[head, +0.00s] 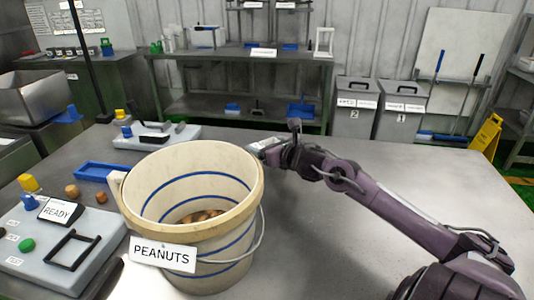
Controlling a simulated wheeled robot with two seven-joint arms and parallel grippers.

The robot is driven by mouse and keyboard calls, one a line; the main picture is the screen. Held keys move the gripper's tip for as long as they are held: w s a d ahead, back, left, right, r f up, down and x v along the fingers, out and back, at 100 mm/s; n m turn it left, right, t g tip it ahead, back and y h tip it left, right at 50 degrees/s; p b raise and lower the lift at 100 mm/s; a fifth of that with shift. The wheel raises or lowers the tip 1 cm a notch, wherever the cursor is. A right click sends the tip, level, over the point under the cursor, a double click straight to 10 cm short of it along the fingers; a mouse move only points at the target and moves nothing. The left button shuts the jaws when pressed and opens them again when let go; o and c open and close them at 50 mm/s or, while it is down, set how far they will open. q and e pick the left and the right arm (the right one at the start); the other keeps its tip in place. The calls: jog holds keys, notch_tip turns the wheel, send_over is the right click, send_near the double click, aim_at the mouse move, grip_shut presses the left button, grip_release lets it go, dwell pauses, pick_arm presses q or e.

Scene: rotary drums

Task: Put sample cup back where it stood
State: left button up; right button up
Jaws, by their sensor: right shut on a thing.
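My right gripper (262,147) comes in from the right, just past the bucket's far right rim. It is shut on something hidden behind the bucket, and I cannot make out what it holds. No sample cup shows clearly. The cream bucket (190,235) with blue bands stands upright on the grey table and has a "PEANUTS" label (163,255). Peanuts (198,216) lie at its bottom. My left gripper is not in view.
A control panel (50,260) with a "READY" sign (58,210) is at left. A blue tray (101,171) and a second panel (157,138) are behind it. The table (340,250) is clear right of the bucket, below my arm. Two grey bins (352,108) stand beyond.

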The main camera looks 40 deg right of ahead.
jog(key=shift+f, duration=1.25)
jog(key=o, duration=1.1)
jog(key=shift+f, duration=0.1)
jog(key=shift+o, duration=0.2)
jog(key=v, duration=1.2)
